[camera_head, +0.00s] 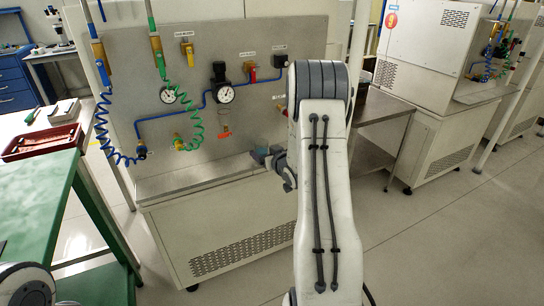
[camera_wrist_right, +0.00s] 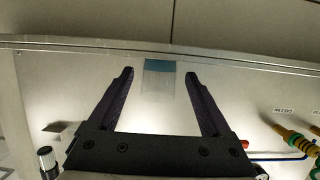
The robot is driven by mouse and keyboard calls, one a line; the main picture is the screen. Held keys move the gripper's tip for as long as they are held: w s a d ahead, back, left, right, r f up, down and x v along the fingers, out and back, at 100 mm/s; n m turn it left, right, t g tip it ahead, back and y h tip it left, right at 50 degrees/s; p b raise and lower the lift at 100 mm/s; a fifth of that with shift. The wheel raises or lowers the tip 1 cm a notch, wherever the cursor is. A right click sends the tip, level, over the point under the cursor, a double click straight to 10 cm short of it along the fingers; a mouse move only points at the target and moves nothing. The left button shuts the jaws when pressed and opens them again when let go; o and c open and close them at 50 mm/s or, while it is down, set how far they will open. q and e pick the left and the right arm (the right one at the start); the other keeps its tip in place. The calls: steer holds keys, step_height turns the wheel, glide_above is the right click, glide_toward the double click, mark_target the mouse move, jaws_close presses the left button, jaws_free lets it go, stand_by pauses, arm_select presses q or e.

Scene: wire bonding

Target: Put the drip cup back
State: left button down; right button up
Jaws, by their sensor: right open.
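In the right wrist view, a small clear cup-like thing with a blue band (camera_wrist_right: 158,82), which looks like the drip cup, shows between the fingertips of my right gripper (camera_wrist_right: 159,75). The fingers are open, with a gap on each side of it. I cannot tell how far between the fingers it sits. In the head view my right gripper (camera_head: 270,158) is low in front of the grey panel (camera_head: 255,60), near its ledge (camera_head: 190,180). The cup cannot be made out there. My left gripper is out of view.
The panel carries a pressure gauge (camera_head: 225,94), blue piping, valves and coiled hoses (camera_head: 195,115). A green bench (camera_head: 40,215) with a red tray (camera_head: 42,142) stands at left. A white cabinet (camera_head: 425,60) stands at right. Floor shows between them.

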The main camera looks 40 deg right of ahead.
steer(key=v, duration=1.2)
steer(key=w+a+n+g+y, duration=0.2)
steer(key=w+a+g, duration=0.15)
steer(key=a, duration=0.75)
steer(key=s+a+n+g+y, duration=0.2)
steer(key=s+a+n+g, duration=0.15)
steer(key=a, duration=1.15)
steer(key=s+a+n+g, duration=0.1)
steer(key=s+a, duration=0.3)
steer(key=s, duration=0.4)
steer(key=s+a+n+g, duration=0.2)
steer(key=s+a, duration=0.3)
steer(key=s, duration=0.3)
steer(key=s+a+r+n+g, duration=0.1)
steer(key=s+a+g, duration=0.3)
steer(key=s, duration=0.4)
steer(key=shift+s+a+n+y, duration=0.2)
steer(key=shift+a+n+y, duration=0.15)
steer(key=shift+a, duration=0.1)
